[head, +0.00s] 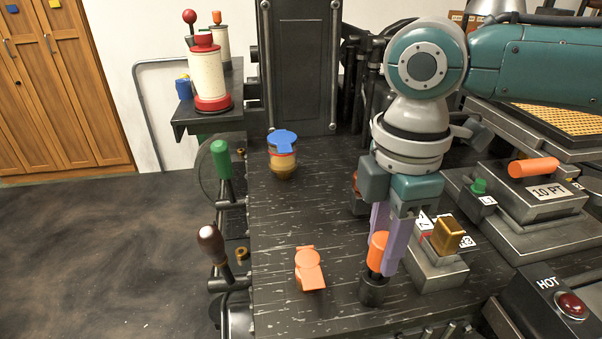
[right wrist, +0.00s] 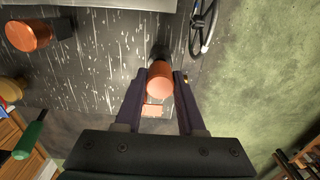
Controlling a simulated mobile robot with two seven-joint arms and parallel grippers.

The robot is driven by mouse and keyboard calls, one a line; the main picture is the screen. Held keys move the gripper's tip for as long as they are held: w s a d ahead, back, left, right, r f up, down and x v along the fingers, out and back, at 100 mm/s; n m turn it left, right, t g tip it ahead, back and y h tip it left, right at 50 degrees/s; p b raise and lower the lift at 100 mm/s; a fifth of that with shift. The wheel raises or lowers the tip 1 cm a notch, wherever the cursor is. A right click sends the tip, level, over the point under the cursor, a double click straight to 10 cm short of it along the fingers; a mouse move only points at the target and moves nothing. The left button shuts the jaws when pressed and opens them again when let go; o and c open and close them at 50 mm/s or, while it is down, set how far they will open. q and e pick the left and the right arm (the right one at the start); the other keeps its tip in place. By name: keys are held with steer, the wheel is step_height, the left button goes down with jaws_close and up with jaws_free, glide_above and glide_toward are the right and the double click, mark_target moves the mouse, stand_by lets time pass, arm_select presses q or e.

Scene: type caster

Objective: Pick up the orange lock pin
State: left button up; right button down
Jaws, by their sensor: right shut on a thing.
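The orange lock pin (head: 378,251) has a cylindrical orange head and stands upright over a dark round socket (head: 373,290) on the worktable. My right gripper (head: 383,256) points down with its purple fingers on either side of the orange head, shut on it. In the right wrist view the orange head (right wrist: 160,79) sits between the two fingertips (right wrist: 163,82), with the dark socket (right wrist: 160,52) beyond it. I cannot tell whether the pin's lower end is still in the socket. My left gripper is not in view.
A separate orange piece (head: 309,268) lies left of the pin. A blue-topped pot (head: 283,152) stands farther back. A block with a brass piece (head: 448,234) is close on the right. Levers with green (head: 221,158) and brown (head: 212,243) handles line the table's left edge.

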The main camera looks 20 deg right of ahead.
step_height(320, 180, up, 20)
steer(key=p, duration=0.1)
steer(key=shift+p, duration=0.3)
stand_by(0.4)
